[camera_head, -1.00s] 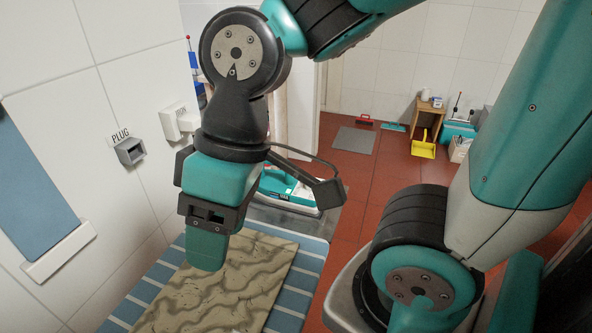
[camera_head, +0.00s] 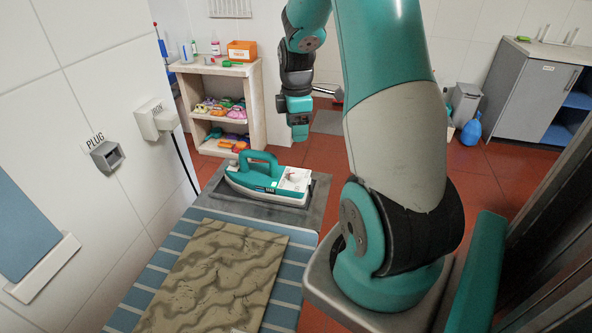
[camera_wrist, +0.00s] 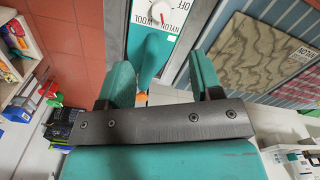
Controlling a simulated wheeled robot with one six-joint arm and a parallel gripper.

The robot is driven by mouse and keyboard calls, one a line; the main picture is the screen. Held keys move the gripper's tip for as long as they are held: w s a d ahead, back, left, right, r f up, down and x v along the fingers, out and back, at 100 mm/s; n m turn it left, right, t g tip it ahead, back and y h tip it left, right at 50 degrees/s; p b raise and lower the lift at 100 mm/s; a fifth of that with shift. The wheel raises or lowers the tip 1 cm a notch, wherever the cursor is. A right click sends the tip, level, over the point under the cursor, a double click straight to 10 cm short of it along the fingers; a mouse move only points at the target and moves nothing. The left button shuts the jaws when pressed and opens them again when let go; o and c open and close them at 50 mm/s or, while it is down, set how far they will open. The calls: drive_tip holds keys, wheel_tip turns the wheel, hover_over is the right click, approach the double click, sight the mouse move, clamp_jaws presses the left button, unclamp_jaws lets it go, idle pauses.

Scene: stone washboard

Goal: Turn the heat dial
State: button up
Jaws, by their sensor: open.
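The teal and white iron (camera_head: 262,182) stands on a dark grey rest at the end of the ironing board. In the wrist view its heat dial (camera_wrist: 157,13) shows at the top, on a white plate marked OFF, WOOL and NYLON, with a red pointer. My gripper (camera_head: 299,132) hangs above and beyond the right end of the iron, apart from it. In the wrist view my gripper (camera_wrist: 162,75) has its two teal fingers spread, with nothing held between them. The dial lies beyond the fingertips, near the middle of the gap.
The striped blue board carries a patterned stone-coloured slab (camera_head: 215,280). A wall socket marked PLUG (camera_head: 106,155) is at the left. A wooden shelf (camera_head: 255,100) with several colourful items stands behind the iron. Red floor is open beyond.

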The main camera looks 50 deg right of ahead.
sight(296, 173)
wheel_tip(296, 173, down, 15)
drive_tip(key=shift+a+r+p, duration=0.1)
drive_tip(key=shift+r+p, duration=0.1)
drive_tip(key=shift+p, duration=0.95)
drive_tip(key=c, duration=0.9)
